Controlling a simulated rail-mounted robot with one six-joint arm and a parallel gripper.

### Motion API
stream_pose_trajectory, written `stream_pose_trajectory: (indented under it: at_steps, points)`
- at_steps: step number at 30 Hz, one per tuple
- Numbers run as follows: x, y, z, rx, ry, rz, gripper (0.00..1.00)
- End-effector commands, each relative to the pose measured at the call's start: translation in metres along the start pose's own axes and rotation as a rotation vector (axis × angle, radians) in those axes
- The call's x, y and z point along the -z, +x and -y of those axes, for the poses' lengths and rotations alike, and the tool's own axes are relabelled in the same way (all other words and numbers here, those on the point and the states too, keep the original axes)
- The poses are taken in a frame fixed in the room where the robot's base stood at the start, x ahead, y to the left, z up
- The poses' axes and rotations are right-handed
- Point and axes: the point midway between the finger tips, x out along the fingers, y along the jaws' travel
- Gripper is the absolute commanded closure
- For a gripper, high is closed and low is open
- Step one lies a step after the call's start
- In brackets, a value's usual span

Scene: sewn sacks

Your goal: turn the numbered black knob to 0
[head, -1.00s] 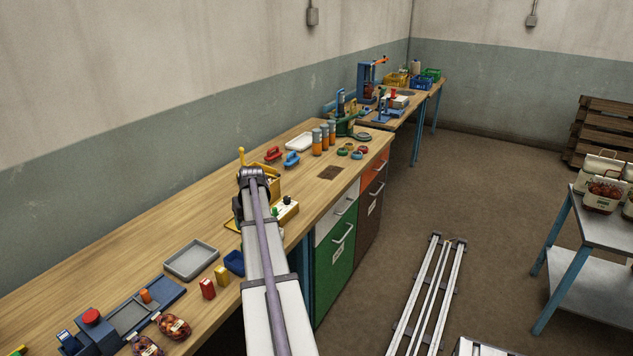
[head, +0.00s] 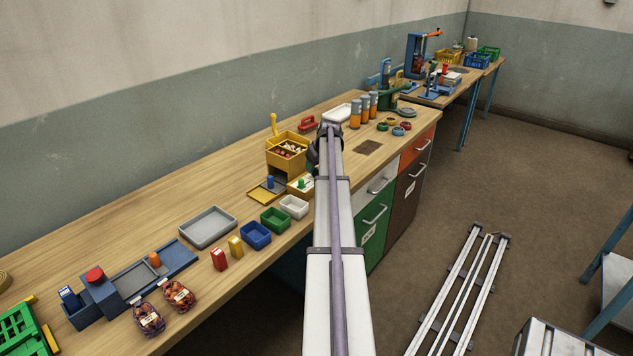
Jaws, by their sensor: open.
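A small cream control box (head: 294,189) with a green button (head: 301,183) sits near the front edge of the bench, just left of my forearm. My arm covers the right part of this box. I cannot make out the black knob or any numbers on it now. My arm reaches out over the bench, and its dark wrist is beyond the box. The gripper's fingers are hidden behind the arm, so I cannot see them or what they are near.
A yellow bin (head: 288,150) with produce stands behind the control box. White (head: 294,207), green (head: 275,220) and blue (head: 256,235) trays line the front edge to its left. Orange jars (head: 355,115) stand farther right.

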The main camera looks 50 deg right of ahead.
Motion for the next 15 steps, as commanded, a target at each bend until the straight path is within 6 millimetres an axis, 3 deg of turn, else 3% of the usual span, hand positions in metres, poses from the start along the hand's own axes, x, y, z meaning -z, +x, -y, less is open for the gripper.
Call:
stream_pose_trajectory:
  at_steps: [1,3,11,15]
  points:
    - [-0.0029,0.0208,-0.0005,0.000,-0.001,0.000,0.41]
    - [-0.0019,0.0279,-0.0002,0.000,0.000,0.000,0.41]
    - [0.0004,0.0270,0.0003,0.000,0.000,0.000,0.41]
    - [0.0004,0.0269,0.0003,0.000,0.000,0.000,0.52]
